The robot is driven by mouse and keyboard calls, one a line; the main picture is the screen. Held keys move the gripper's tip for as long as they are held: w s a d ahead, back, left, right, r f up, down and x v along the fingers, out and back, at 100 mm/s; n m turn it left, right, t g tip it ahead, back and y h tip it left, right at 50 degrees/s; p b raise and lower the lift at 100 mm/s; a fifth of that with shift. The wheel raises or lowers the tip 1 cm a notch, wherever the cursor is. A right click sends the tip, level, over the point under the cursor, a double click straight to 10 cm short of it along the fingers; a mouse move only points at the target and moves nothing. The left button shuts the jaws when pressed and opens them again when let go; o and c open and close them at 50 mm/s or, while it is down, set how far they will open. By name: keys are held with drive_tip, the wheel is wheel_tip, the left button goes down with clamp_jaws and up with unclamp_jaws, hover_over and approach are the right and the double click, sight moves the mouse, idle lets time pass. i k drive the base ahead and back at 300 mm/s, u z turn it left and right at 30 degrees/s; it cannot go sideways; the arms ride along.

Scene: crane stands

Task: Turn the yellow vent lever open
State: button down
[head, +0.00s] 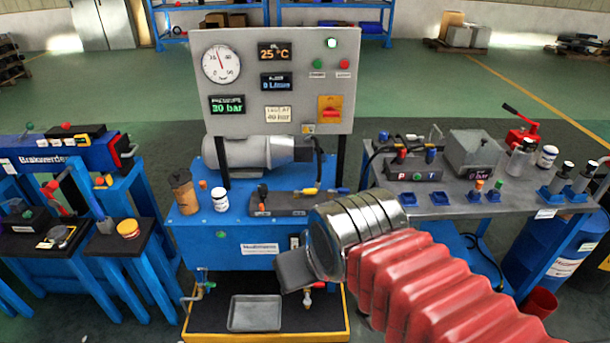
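A small yellow handle (304,191), which looks like the vent lever, lies on the dark valve block (282,204) on top of the blue power unit (236,262). Its exact angle is too small to tell. A blue handle (341,190) is to its right and a dark and orange one (262,191) to its left. My gripper (294,272) shows as a dark grey block below the steel wrist, in front of the unit's front face and lower in the picture than the lever. Its fingertips are not clear. My wrist hides the right end of the block.
A grey gauge panel (285,60) stands behind the block, with a motor (245,152) below it. A brown bottle (184,191) and a white jar (220,199) stand left of the block. A metal tray (255,313) lies below. A crowded workbench (455,208) stands right.

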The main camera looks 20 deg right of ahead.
sight(307, 192)
drive_tip(key=z, duration=0.2)
drive_tip(key=i, duration=1)
drive_tip(key=z, duration=0.55)
